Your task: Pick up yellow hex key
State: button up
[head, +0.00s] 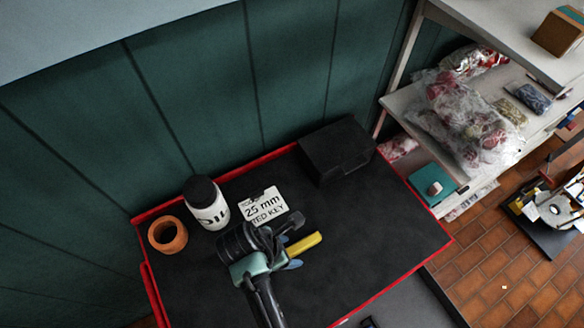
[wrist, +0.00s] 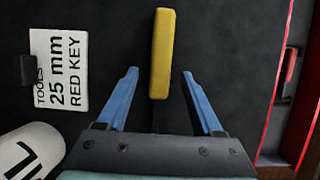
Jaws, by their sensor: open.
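The yellow hex key (head: 304,244) lies on the black top of the red-edged cart, just beyond my gripper (head: 292,262). In the wrist view, its yellow handle (wrist: 162,50) points away from my gripper, and a thin dark shaft runs back between the fingers. My gripper (wrist: 160,73) is open, with one blue finger on each side of the key's lower handle and a gap on both sides. In the head view my arm hides part of the key. How high the fingers are above the surface is hard to tell.
A white sign (head: 264,207) reading "25 mm" stands left of the key. A white bottle (head: 207,204) with a black cap and an orange-brown round pot (head: 168,234) stand farther left. A black box (head: 336,150) is at the back. The cart's right part is clear.

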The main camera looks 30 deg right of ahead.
grip_shut()
dwell(0.3)
jog(key=shift+r, duration=0.1)
